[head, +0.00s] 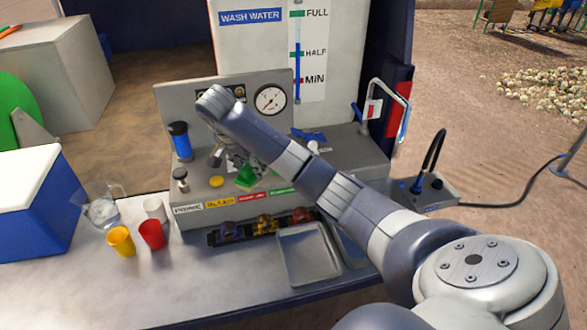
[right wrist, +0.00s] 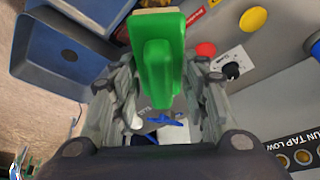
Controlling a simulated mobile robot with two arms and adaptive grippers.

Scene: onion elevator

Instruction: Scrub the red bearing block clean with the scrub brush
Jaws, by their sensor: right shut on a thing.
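The red bearing block (head: 301,215) sits at the right end of a dark rail at the front of the grey panel, beside a yellow block (head: 265,224) and a purple-blue block (head: 231,230). My right gripper (head: 238,163) is over the panel, left of and behind the red block, and apart from it. It is shut on the green scrub brush (head: 246,177). In the right wrist view the brush's green body (right wrist: 158,65) stands between the fingers, with a pale edge at its top. My left gripper is in neither view.
A grey metal tray (head: 308,256) stands right of the rail's front, beside a blue basin (right wrist: 65,50). Red (head: 152,234), yellow (head: 121,241) and white cups and a clear jug (head: 100,208) stand left. Blue valve handle (head: 308,135) and tap rise from the panel.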

